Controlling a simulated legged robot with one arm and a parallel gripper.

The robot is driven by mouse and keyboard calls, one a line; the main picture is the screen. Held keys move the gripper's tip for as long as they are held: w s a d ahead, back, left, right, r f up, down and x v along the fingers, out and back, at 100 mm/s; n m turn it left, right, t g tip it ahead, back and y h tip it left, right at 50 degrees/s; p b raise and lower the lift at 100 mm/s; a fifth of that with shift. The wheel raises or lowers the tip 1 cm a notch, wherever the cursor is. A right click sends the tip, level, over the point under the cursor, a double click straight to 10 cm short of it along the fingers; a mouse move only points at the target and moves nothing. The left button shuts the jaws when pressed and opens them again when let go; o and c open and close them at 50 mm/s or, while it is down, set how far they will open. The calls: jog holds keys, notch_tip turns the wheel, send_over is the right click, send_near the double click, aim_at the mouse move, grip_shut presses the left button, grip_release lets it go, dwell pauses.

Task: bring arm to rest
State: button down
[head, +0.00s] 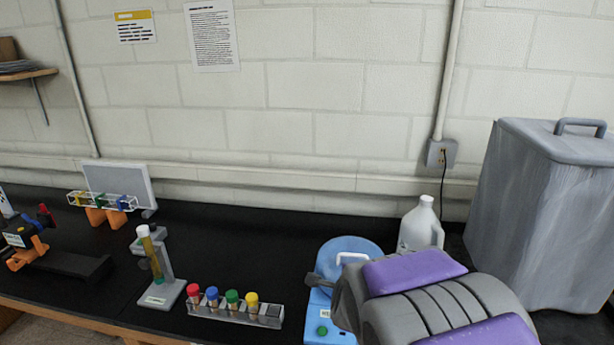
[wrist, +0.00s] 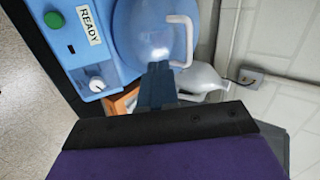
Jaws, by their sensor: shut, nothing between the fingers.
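My gripper (wrist: 157,80) shows in the wrist view as a narrow dark finger shape, shut with nothing held. Behind it in that view is a blue machine (wrist: 78,48) with a "READY" label, a green button, a white knob and a clear-blue round lid. In the head view my arm, grey with purple pads, fills the lower right and covers part of the blue machine (head: 322,325). I cannot tell from these views whether the gripper touches the machine.
On the black bench (head: 235,240) stand a rack (head: 236,310) of tubes with coloured caps, a stand (head: 165,290) holding a tube, and a clear rack (head: 103,200). A white jug (head: 420,228) and a large grey bin (head: 540,215) are at right. The bench's middle is clear.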

jog(key=s+a+f+n+g+y, duration=0.1)
jog(key=s+a+n+g, duration=0.15)
jog(key=s+n, duration=0.45)
jog(key=s+a+n+g+y, duration=0.2)
jog(key=s+n+g, duration=0.15)
jog(key=s, duration=0.75)
jog(key=s+d+n+g+b, duration=0.1)
jog(key=s+d+n+g, duration=0.1)
jog(key=s, duration=0.9)
jog(key=s+d+n+g+h, duration=0.1)
jog(key=s+d+n+g, duration=0.1)
jog(key=s+n+g, duration=0.2)
jog(key=shift+s+r+n+b, duration=0.4)
jog(key=shift+s+n, duration=1.05)
jog(key=shift+s, duration=2.2)
jog(key=shift+d, duration=0.35)
jog(key=shift+a, duration=0.25)
jog(key=shift+d, duration=0.15)
